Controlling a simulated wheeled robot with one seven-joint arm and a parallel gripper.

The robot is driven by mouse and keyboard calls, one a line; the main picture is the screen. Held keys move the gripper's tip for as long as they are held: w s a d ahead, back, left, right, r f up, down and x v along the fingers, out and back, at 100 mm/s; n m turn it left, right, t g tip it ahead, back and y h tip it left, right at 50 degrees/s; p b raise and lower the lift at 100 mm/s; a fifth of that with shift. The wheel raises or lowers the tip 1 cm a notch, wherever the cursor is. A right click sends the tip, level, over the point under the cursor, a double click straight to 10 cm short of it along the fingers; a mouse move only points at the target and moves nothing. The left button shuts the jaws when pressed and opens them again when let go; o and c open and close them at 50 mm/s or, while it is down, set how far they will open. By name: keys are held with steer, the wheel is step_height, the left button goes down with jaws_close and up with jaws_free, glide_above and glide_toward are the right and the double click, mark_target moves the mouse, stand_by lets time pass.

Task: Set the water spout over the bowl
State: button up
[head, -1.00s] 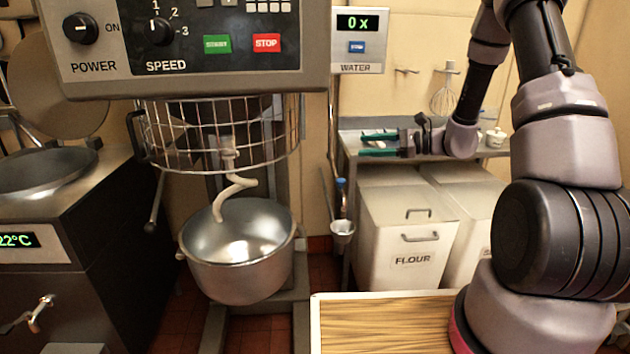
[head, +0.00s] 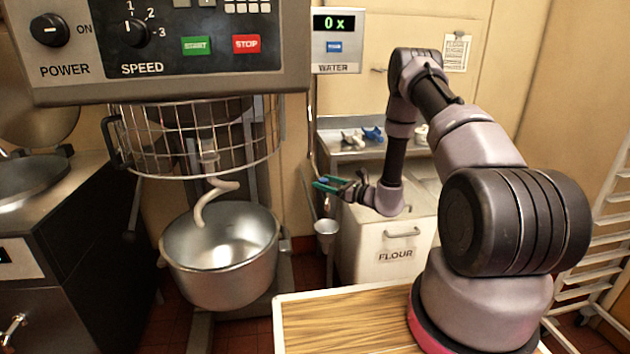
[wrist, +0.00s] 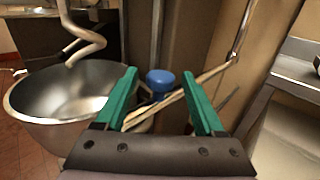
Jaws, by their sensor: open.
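The mixer bowl (head: 215,285) is a wide steel bowl under the mixer, and it also shows at left in the wrist view (wrist: 45,132). A spiral hook (head: 215,195) hangs into it. In the wrist view a thin pale spout arm (wrist: 208,76) slants down left from an upright metal pipe (wrist: 243,28), with a blue knob (wrist: 160,80) by it. The spout's lower end is partly hidden by my left finger; it appears beside the bowl. My gripper (head: 328,184) is open, its green fingers (wrist: 160,74) either side of the knob in view. I cannot tell whether they touch it.
A small metal cup (head: 326,228) hangs below my gripper in the head view. A flour bin (head: 395,254) and a steel shelf (head: 340,152) stand to the right. A wire guard (head: 190,150) surrounds the mixer above the bowl. A wooden-topped table (head: 330,325) is in front.

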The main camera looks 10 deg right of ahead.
mark_target(317, 177)
steer(key=shift+x, duration=2.1)
jaws_close()
steer(key=shift+d, duration=0.1)
